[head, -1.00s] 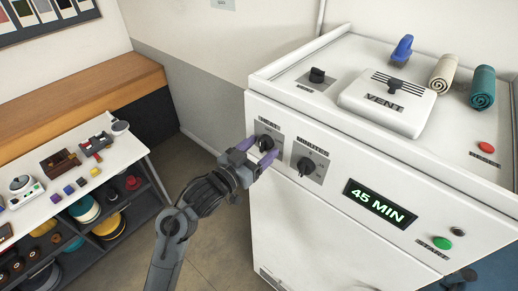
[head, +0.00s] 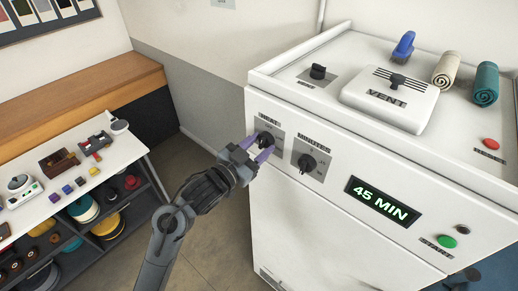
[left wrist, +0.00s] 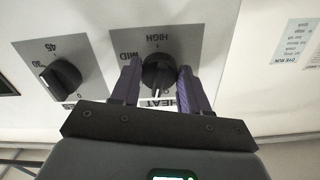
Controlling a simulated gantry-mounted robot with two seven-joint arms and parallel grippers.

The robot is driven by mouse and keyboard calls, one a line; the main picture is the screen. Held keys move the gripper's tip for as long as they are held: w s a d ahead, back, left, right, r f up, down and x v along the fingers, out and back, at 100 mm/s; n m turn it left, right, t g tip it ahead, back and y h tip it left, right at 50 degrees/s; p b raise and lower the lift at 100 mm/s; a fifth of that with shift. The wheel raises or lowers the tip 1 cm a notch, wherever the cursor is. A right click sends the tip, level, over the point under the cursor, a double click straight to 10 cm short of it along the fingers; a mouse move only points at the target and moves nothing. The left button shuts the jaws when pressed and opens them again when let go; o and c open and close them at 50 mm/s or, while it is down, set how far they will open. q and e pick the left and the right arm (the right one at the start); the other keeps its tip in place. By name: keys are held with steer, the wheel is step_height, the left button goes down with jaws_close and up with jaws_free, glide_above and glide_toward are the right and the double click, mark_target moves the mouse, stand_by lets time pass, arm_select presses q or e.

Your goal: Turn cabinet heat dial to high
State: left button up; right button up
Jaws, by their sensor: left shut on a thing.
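The heat dial (head: 266,138) is a black knob on a grey plate at the upper left of the white cabinet's front. In the left wrist view the heat dial (left wrist: 157,72) sits between the two purple fingers, with HIGH and MID printed around it, upside down. I cannot make out my right gripper.
The minutes dial (head: 308,163) is close to the right of the heat dial. A display (head: 382,202) reads 45 MIN, and a green start button (head: 447,242) is further right. A vent cover (head: 388,98) and rolled cloths (head: 447,69) are on top. A shelf table (head: 62,213) stands left.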

arm_select(q)
steer(key=m+b, duration=0.1)
steer(key=m, duration=0.1)
steer(key=shift+f+m+b, duration=0.1)
steer(key=shift+m+b, duration=0.2)
steer(key=shift+m, duration=0.1)
steer(key=m+b, duration=0.7)
steer(key=m, duration=0.1)
steer(key=m+b, duration=0.7)
steer(key=m, duration=0.1)
steer(key=m+b, duration=0.8)
steer(key=shift+r+m, duration=0.3)
steer(key=shift+r, duration=0.05)
steer(key=m+b, duration=0.2)
steer(key=m, duration=0.1)
steer(key=shift+b, duration=0.4)
steer(key=shift+d+r+m+b, duration=0.15)
steer(key=shift+m+b, duration=0.65)
steer(key=shift+m, duration=0.5)
steer(key=o, duration=1)
